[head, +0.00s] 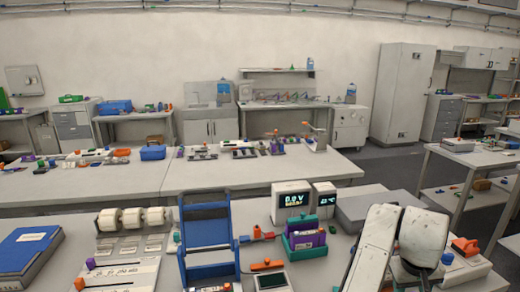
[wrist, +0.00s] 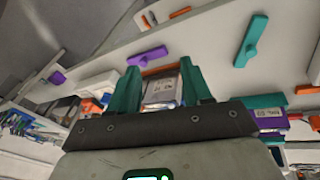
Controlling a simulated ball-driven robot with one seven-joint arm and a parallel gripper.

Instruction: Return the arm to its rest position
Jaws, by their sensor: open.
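My gripper shows in the wrist view (wrist: 160,67), with two teal fingers standing apart. A pale box with small dark print (wrist: 162,90) shows between the fingers, in line with the gap. I cannot tell how far beyond the fingers it lies, and no grip on it shows. In the head view, my white arm (head: 375,245) rises at the lower right over the near bench. My fingers cannot be made out in that view.
The near bench holds a blue rack (head: 207,235), a lit voltage display (head: 292,203), a purple pack (head: 306,240) in a green holder and a grey flat box (head: 380,207) behind my arm. A blue binder (head: 28,248) lies at left. Another bench (head: 260,172) stands behind.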

